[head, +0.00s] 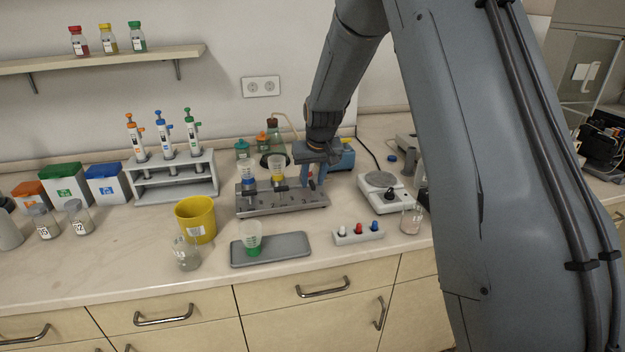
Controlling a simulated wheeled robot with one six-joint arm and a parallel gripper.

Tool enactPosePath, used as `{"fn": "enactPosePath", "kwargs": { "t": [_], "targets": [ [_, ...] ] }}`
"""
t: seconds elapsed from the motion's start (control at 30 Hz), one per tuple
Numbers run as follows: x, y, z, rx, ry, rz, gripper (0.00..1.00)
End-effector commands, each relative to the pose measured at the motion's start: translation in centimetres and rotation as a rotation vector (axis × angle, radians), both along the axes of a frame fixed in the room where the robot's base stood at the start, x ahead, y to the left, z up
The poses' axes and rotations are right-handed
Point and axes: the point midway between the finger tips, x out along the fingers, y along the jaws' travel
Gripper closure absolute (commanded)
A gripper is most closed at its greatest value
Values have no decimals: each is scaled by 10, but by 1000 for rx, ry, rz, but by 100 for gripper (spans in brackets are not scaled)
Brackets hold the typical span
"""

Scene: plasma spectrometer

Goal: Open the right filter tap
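The filter stand (283,203) is a grey metal block on the bench. It carries a blue-collared filter cup (248,173) at left and a yellow-collared cup (277,170) in the middle. My gripper (313,184) points down over the stand's right end, its fingers close around or just above that spot. A small red bit shows between the fingers; I cannot tell if it is the right tap. The right tap is largely hidden by my gripper. I cannot tell whether the fingers touch anything.
A grey tray (290,247) holding a green-based cup (250,238) lies in front. A yellow bucket (195,219) and a glass beaker (186,254) stand left. A white hotplate (383,192), a plug block (358,233) and a beaker (411,219) stand right. A pipette rack (175,178) stands behind left.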

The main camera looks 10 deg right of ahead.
Motion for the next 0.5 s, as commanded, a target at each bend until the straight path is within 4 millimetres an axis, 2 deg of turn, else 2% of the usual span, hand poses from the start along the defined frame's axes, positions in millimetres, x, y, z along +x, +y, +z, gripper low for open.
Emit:
{"fn": "enactPosePath", "kwargs": {
  "t": [0.5],
  "targets": [
    [-24,1,62,0,-4,1,70]
  ]
}}
